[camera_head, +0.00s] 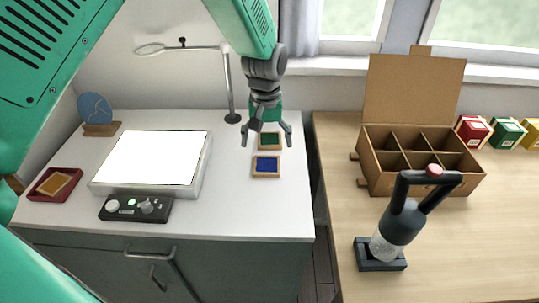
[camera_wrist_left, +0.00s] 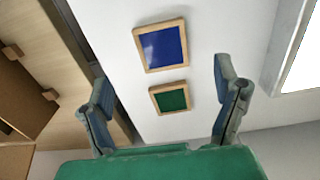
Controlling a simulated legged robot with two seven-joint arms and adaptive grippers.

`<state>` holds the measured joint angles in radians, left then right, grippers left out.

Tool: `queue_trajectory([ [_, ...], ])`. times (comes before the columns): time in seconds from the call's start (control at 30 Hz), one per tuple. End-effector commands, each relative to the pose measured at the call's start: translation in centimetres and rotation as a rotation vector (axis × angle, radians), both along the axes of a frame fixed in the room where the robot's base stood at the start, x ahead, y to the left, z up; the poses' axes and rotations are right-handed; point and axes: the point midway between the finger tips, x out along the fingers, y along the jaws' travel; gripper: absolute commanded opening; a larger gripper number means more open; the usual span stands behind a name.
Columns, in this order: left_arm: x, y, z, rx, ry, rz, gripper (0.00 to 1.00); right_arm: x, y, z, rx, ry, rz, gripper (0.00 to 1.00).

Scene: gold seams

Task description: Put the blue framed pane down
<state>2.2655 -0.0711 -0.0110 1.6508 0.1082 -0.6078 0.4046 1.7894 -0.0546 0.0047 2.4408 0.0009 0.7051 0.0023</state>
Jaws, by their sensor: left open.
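The blue framed pane (camera_head: 266,167), a blue square in a light wooden frame, lies flat on the white cabinet top. In the left wrist view the blue pane (camera_wrist_left: 161,46) lies beyond the fingertips. A green framed pane (camera_head: 269,141) lies just behind it; it also shows in the left wrist view (camera_wrist_left: 170,98), between the fingers. My left gripper (camera_head: 266,140) is open and empty, above the green pane, with its fingers spread to either side. In the left wrist view my left gripper (camera_wrist_left: 164,85) touches neither pane. My right gripper is not in view.
A lit white panel (camera_head: 152,158) and a black control box (camera_head: 135,208) are at left, near a red tray (camera_head: 54,184) with an amber pane. A ring-arm stand (camera_head: 229,85) rises behind. A divided cardboard box (camera_head: 417,160) and a dark tool (camera_head: 399,228) stand on the right table.

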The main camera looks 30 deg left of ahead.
Motion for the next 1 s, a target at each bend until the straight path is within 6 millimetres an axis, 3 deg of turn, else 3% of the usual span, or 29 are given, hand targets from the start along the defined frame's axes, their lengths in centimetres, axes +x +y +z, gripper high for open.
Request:
queue_trajectory([
  [0.1,0.0,-0.2,1.9,0.002,-0.001,-0.001,0.83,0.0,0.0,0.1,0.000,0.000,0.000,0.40],
  [0.23,0.0,-0.3,3.0,0.003,0.000,-0.001,0.83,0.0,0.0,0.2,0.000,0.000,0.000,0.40],
  [0.8,0.0,0.0,3.2,0.001,0.000,-0.001,0.83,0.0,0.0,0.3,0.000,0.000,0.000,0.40],
  [1.0,0.0,-0.1,6.1,0.002,0.000,-0.001,0.83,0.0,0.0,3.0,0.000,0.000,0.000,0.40],
])
